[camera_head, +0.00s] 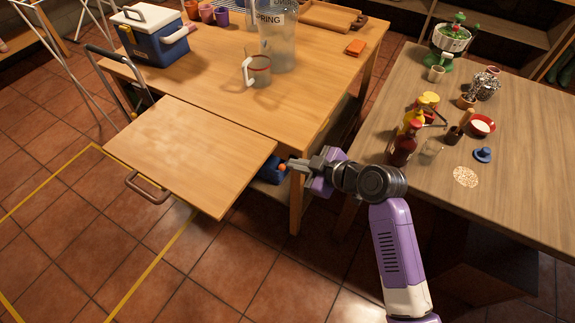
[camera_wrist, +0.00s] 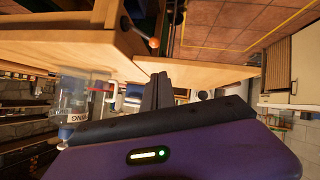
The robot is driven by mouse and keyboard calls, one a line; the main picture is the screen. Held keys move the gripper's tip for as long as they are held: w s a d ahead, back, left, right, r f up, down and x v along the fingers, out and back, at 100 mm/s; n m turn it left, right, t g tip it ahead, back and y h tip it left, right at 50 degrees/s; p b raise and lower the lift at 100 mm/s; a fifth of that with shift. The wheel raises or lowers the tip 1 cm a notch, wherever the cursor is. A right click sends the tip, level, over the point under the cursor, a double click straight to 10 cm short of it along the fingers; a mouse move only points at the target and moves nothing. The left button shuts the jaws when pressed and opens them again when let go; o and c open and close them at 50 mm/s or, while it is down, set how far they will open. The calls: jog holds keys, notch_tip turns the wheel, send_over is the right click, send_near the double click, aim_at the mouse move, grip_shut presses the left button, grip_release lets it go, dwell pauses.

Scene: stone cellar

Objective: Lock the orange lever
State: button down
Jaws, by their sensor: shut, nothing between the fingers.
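The orange lever shows as a small orange knob (camera_head: 283,168) by the near right corner of the wooden table, beside the raised leaf (camera_head: 190,150). In the wrist view its rounded orange end (camera_wrist: 154,42) sits on a dark rod by dark metal hardware at the table edge. My gripper (camera_head: 292,164) is shut and empty, just right of the knob in the head view. In the wrist view its dark fingers (camera_wrist: 157,90) are together, below the knob in the picture. A small gap seems to separate them. The lever's pivot is hard to make out.
The wooden table (camera_head: 310,95) holds a glass mug (camera_head: 257,71), a large clear jug (camera_head: 276,35) and a blue cooler (camera_head: 152,38). The leaf lies about level with it and has a handle (camera_head: 148,189). A second table (camera_head: 500,120) with bottles and cups stands right. Tiled floor is open in front.

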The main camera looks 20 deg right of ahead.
jog(key=w+f, duration=0.4)
jog(key=f, duration=0.1)
jog(key=shift+w+a+f, duration=0.15)
jog(key=shift+a+f, duration=0.2)
jog(key=shift+f, duration=0.15)
jog(key=shift+a+f+b, duration=0.15)
jog(key=shift+a+b, duration=0.05)
jog(key=shift+b, duration=0.3)
jog(key=shift+f+h, duration=0.1)
jog(key=shift+h, duration=0.2)
jog(key=f+n+t+b, duration=0.1)
jog(key=b, duration=0.3)
jog(key=s+a+f+n+t+h+b, duration=0.1)
jog(key=f+b, duration=0.1)
jog(key=b, duration=0.2)
jog(key=a+f+n+t+h+b, duration=0.1)
jog(key=f+n+b, duration=0.1)
jog(key=b, duration=0.1)
jog(key=shift+s+b, duration=0.3)
jog(key=shift+b, duration=0.1)
